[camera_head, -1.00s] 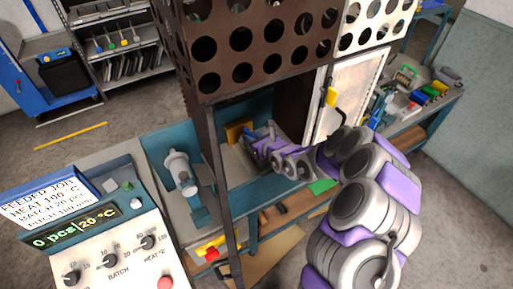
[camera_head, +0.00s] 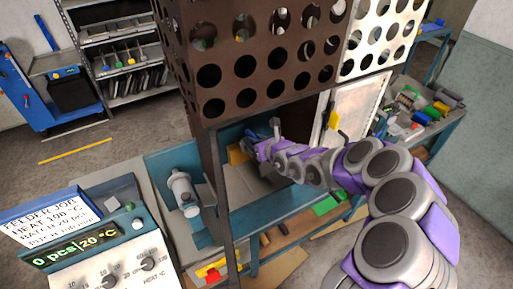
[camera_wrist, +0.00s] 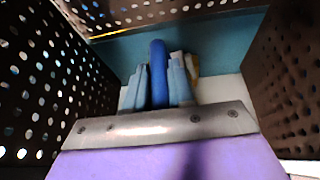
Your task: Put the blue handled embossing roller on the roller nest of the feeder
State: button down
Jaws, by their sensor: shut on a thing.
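My gripper (camera_wrist: 158,86) is shut on the blue handle (camera_wrist: 157,68) of the embossing roller, which stands up between the two pale blue fingers in the wrist view. In the head view my gripper (camera_head: 262,143) is inside the feeder's guarded bay, above its bed. The roller's working end is not clear in either view. The feeder (camera_head: 215,142) has dark perforated guards and a teal frame. A yellow-brown piece (camera_head: 237,154) sits at the back of the bay, left of my gripper. I cannot make out the roller nest for sure.
The perforated guard (camera_head: 250,75) hangs above my arm, with a dark post at left. An open pale door (camera_head: 355,105) with a yellow handle is at right. A control panel (camera_head: 105,250) stands front left, and a grey cylindrical unit (camera_head: 182,190) is beside the bay.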

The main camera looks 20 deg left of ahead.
jog(key=shift+w+a+f+m+b, duration=0.5)
jog(key=shift+w+a+f+m, duration=0.3)
jog(key=shift+f+m, duration=0.1)
jog(key=shift+d+f, duration=0.1)
jog(key=shift+f, duration=0.9)
jog(key=shift+f+b, duration=0.8)
jog(key=shift+f, duration=2.05)
jog(key=c, duration=0.9)
grip_release()
jog(key=shift+s+f, duration=0.1)
jog(key=shift+s+d+r, duration=0.2)
jog(key=shift+d+r, duration=0.05)
jog(key=shift+d, duration=0.15)
jog(key=p+v, duration=0.4)
jog(key=v, duration=1.2)
jog(key=shift+d, duration=0.1)
jog(key=shift+s, duration=0.1)
